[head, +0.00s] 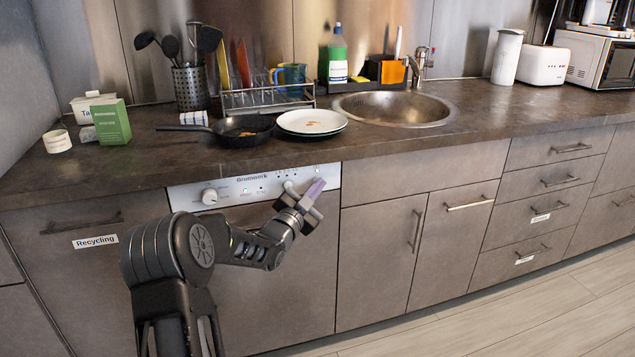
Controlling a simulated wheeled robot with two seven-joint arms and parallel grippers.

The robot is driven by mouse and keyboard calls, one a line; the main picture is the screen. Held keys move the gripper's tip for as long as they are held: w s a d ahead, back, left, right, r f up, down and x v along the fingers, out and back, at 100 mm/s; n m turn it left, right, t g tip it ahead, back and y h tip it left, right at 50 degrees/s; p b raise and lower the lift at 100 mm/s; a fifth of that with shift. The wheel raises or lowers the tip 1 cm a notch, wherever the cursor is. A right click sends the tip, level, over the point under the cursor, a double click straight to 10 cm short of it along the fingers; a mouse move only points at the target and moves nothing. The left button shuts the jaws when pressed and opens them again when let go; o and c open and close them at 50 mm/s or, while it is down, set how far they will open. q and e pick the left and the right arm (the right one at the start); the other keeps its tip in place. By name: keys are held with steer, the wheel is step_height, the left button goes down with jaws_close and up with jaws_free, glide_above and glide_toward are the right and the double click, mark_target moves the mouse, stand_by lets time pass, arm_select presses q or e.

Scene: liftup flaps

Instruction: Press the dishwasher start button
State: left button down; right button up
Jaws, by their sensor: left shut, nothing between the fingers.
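The dishwasher (290,290) is built in below the counter and its door is closed. My left gripper (318,184) is shut and empty, in front of the right end of the panel. My gripper and wrist cover part of that end. I cannot tell whether the fingertips touch the panel or which small mark is the start button. My right gripper is not in view.
The counter (450,150) overhangs just above the panel. A frying pan (243,131) and stacked plates (311,122) stand on it above the dishwasher. Closed drawers and cabinets flank it. The wooden floor (560,310) at the right is clear.

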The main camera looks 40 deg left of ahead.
arm_select(q)
steer(key=shift+s+d+b, duration=0.45)
steer(key=shift+d, duration=0.2)
steer(key=s+d+b, duration=0.1)
steer(key=d, duration=0.1)
steer(key=s+d+b, duration=0.1)
steer(key=s+d, duration=0.1)
stand_by(0.6)
stand_by(0.8)
